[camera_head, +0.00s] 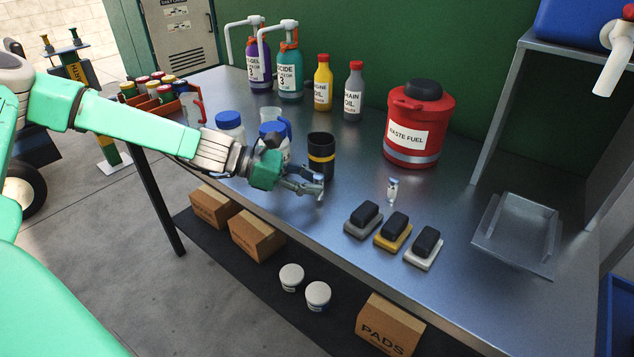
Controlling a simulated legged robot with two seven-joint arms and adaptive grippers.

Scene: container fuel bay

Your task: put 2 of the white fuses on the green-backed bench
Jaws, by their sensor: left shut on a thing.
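My left gripper (318,190) reaches in over the green-backed bench (330,240), beside the black cup with a yellow band. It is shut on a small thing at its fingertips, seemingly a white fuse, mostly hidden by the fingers. A small pale upright piece (392,190), which looks like a white fuse, stands on the bench in front of the red waste fuel can. A red tray (178,108) with several coloured-capped cylinders sits at the bench's far left end. My right gripper is not in view.
Three black-topped brushes (394,230) lie near the front edge, with a clear tray (515,235) to their right. The black cup (321,157), white blue-lidded jars (230,125), bottles (323,82) and the waste fuel can (418,125) stand behind. Boxes (257,235) sit below.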

